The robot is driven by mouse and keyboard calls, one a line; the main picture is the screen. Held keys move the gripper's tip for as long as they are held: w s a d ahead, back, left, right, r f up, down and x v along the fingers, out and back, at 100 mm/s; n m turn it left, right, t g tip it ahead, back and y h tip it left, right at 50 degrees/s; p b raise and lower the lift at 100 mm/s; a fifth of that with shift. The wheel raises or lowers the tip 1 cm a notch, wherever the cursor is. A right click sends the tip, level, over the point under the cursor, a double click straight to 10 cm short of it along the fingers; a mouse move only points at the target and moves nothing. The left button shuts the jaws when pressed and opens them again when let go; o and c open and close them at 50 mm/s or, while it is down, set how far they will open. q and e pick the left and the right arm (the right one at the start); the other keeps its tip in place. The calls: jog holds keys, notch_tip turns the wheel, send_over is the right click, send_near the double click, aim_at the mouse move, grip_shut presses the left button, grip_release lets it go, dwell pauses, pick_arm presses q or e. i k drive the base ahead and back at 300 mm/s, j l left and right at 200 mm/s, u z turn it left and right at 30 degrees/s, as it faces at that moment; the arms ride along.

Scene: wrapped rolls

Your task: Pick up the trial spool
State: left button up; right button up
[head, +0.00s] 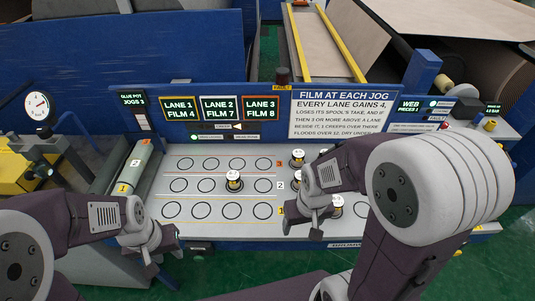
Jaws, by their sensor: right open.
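Several small spools with white tops stand on the pale panel of ringed spots (205,197); I cannot tell which is the trial spool. One spool (234,181) stands on a ring in the middle row. My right gripper (302,229) is open over the panel's lower right part, beside these spools. My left gripper (163,260) hangs at the panel's lower left, apart from any spool; its jaw opening is unclear.
Lane displays (219,109) read film 4, 7 and 8. A rule sign (345,114) stands behind the panel. A grey roller (137,165) with number tags lies left of the panel. My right arm covers the panel's right side. Most left rings are empty.

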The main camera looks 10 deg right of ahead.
aim_at(233, 177)
jog(key=i+l+u, duration=0.1)
jog(key=u, duration=0.3)
jog(key=i+l+u, duration=0.1)
jog(key=u, duration=0.3)
jog(key=l+u, duration=0.25)
jog(key=u, duration=0.15)
jog(key=i, duration=0.05)
